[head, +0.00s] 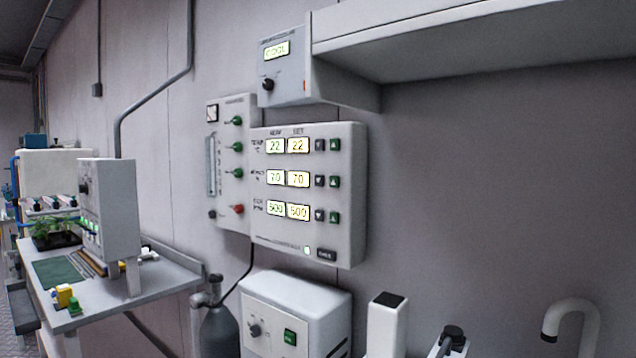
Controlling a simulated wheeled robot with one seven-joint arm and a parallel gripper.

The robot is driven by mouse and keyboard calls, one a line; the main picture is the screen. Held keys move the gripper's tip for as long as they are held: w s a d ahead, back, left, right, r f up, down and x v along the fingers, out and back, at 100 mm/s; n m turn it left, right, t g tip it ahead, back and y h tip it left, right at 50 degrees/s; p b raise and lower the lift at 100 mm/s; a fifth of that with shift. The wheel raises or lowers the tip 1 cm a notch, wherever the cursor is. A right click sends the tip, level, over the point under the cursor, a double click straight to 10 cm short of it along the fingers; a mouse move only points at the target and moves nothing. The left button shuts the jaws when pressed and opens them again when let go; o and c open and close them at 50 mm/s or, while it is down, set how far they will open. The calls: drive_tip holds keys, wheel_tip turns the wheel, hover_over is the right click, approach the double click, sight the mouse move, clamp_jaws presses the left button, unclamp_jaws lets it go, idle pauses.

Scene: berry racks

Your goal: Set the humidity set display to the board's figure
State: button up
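The grey control panel (308,190) is on the wall at centre, with three rows of lit displays under two column headings. The middle row appears to be humidity. Its left display (276,178) reads 70, and its set display (298,179) on the right also reads 70. Beside it are a dark down button (320,181) and a green up button (334,182). The top row reads 22 and 22. The bottom row appears to read 500 and 500. I see no board with a readable figure. My gripper is not in view.
A valve panel (228,160) adjoins on the left. Below are a white cabinet (296,310) and a dark cylinder (219,330). A bench (120,300) with plants is left.

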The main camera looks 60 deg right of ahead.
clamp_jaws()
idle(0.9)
